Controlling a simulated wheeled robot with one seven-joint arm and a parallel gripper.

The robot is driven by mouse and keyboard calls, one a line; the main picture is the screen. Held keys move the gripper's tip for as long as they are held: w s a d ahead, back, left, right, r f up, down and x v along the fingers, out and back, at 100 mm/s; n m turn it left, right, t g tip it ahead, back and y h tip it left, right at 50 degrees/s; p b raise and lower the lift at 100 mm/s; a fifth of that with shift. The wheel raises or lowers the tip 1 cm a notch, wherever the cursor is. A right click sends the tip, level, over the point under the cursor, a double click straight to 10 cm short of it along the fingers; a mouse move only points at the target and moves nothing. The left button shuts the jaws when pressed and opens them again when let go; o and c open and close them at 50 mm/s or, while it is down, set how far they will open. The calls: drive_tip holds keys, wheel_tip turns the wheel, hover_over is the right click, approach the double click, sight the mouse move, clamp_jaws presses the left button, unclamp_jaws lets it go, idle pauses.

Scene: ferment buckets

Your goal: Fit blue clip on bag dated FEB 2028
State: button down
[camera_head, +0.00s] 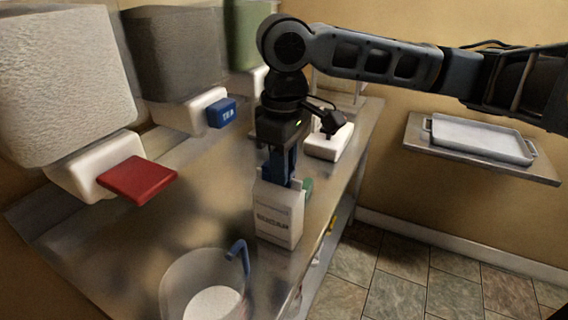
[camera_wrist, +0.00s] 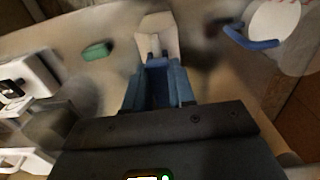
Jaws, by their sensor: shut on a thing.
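A pale bag lettered SUGAR (camera_head: 278,222) stands upright on the metal counter in the head view. No date can be read on it. My gripper (camera_head: 283,180) points down directly over the bag's top. In the wrist view my gripper (camera_wrist: 157,88) is shut on the blue clip (camera_wrist: 157,72), a blue block between its blue fingers. The clip's front end is at the top of the pale bag (camera_wrist: 157,28). I cannot tell whether the clip grips the bag's edge. In the head view the fingers largely hide the clip.
A green clip (camera_wrist: 97,51) lies beside the bag. A clear bucket (camera_head: 190,278) with a blue hooked handle (camera_head: 238,256) stands at the front. Dispensers with red (camera_head: 137,179) and blue TEA (camera_head: 222,113) blocks line the left. A tray (camera_head: 480,138) rests on a wall shelf.

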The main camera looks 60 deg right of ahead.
idle(0.4)
drive_tip(key=shift+c, duration=1.5)
unclamp_jaws()
drive_tip(key=shift+r, duration=0.1)
drive_tip(key=shift+r+p, duration=2.25)
drive_tip(key=shift+p, duration=0.05)
drive_tip(key=shift+r, duration=1.1)
